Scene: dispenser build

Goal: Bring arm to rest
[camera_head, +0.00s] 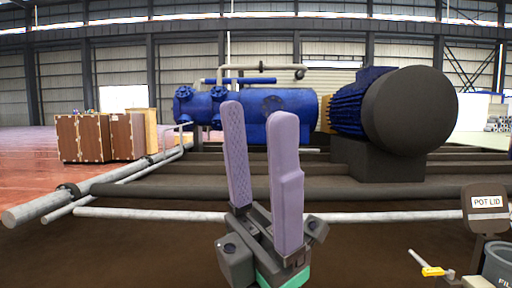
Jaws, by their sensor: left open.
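My left gripper (256,150) shows in the middle of the head view, raised with its two long purple fingers pointing up. The fingers stand apart and nothing is between them. Its dark wrist body and a green part show at the bottom edge. The rest of the left arm is out of the picture below. My right gripper does not show.
At the lower right stand a dark sign (486,202) reading "POT LID", a grey container (497,262) and a yellow-and-white piece (432,271). Pipes (140,215) cross behind the gripper. Blue machinery (292,103) and wooden crates (82,138) stand farther back.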

